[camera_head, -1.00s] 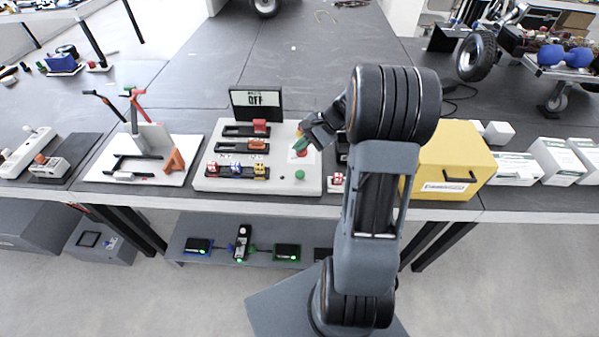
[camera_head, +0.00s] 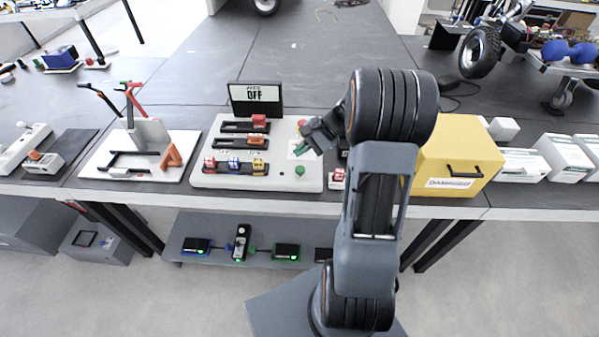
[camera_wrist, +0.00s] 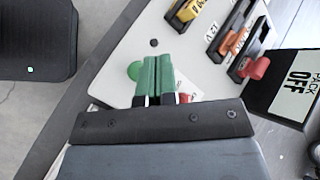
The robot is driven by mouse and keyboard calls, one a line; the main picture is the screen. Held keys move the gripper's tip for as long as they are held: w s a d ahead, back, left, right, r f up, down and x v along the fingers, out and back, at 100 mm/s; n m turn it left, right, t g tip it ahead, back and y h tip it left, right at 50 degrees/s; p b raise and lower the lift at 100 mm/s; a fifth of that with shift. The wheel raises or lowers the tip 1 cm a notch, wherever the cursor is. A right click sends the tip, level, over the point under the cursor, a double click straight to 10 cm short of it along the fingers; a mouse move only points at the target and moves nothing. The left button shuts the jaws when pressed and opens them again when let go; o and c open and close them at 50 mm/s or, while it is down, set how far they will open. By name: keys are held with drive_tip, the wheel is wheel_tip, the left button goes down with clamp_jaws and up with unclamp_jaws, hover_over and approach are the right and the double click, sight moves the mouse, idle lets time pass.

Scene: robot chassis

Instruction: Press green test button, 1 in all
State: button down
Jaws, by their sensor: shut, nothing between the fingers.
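The green test button (camera_head: 300,171) is a round cap near the front right corner of the white panel (camera_head: 213,182). It also shows in the wrist view (camera_wrist: 134,70), partly hidden by my fingers. My gripper (camera_head: 301,149) is shut and empty, its green fingertips together. In the head view the fingertips are above and behind the button. In the wrist view they (camera_wrist: 158,60) appear just right of the button. I cannot tell their exact height; no contact is evident. A display (camera_head: 255,96) behind the panel reads OFF.
The panel carries sliders and small coloured blocks (camera_head: 234,163) left of the button. A red part (camera_head: 302,122) shows behind my gripper. A yellow box (camera_head: 456,150) stands to the right. A white board with a stand (camera_head: 183,150) lies to the left.

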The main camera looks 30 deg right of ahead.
sight(301, 169)
drive_tip(key=shift+f+b, duration=1.3)
drive_tip(key=shift+f, duration=0.95)
drive_tip(key=shift+f, duration=0.2)
drive_tip(key=shift+f+b, duration=0.25)
drive_tip(key=shift+b, duration=0.05)
drive_tip(key=shift+f+b, duration=0.5)
drive_tip(key=shift+f, duration=0.1)
idle(0.9)
drive_tip(key=shift+r, duration=0.2)
drive_tip(key=shift+r+p, duration=0.9)
drive_tip(key=shift+r, duration=0.1)
drive_tip(key=shift+r+p, duration=1.95)
drive_tip(key=shift+r, duration=0.5)
